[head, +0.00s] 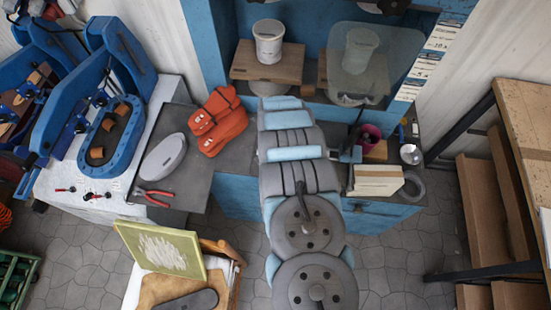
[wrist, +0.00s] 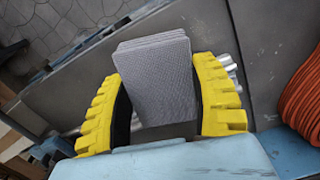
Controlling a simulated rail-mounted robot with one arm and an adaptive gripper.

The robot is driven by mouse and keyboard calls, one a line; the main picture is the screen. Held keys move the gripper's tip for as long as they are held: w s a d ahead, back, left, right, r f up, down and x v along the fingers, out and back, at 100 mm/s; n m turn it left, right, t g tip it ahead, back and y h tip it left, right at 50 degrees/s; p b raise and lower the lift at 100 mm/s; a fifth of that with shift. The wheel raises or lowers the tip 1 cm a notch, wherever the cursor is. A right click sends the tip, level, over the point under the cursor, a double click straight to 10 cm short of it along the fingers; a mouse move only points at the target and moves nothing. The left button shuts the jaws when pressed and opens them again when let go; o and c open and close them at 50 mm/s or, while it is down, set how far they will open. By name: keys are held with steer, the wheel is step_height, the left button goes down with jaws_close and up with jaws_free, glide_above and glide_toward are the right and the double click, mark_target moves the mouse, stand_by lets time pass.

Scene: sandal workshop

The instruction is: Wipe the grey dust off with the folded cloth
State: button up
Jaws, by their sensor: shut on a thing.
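The folded cloth (wrist: 156,80) is a grey, finely textured stack of layers in the wrist view. My gripper (wrist: 158,72) has yellow ribbed fingers with dark inner pads, one on each side of the cloth, and is shut on it. The cloth stands out beyond the fingers over a dark grey surface (wrist: 205,25). I cannot tell whether it touches that surface. In the head view my arm hides the gripper and cloth. I cannot make out grey dust for certain in either view.
An orange bundle (head: 218,120), an oval grey item (head: 164,157) and red pliers (head: 151,197) lie on the bench left of my arm. A white bucket (head: 268,41) sits on the shelf behind.

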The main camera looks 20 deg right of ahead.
steer(key=shift+r, duration=0.1)
steer(key=shift+r+p, duration=0.75)
steer(key=shift+r, duration=0.75)
steer(key=w+a+r+n+p, duration=0.2)
steer(key=w+a+r, duration=0.3)
steer(key=r, duration=0.5)
steer(key=w+a+r+n+p, duration=0.15)
steer(key=w+a+r, duration=0.25)
steer(key=r, duration=0.7)
steer(key=w+a+r+n+p, duration=0.25)
steer(key=w+a+r, duration=0.25)
steer(key=r, duration=0.5)
steer(key=s+a+r+n, duration=0.2)
steer(key=a+r, duration=0.5)
steer(key=r, duration=0.4)
steer(key=shift+s+a+n+p, duration=0.15)
steer(key=shift+s+n+p, duration=0.15)
steer(key=shift+n, duration=0.2)
steer(key=shift+a, duration=0.15)
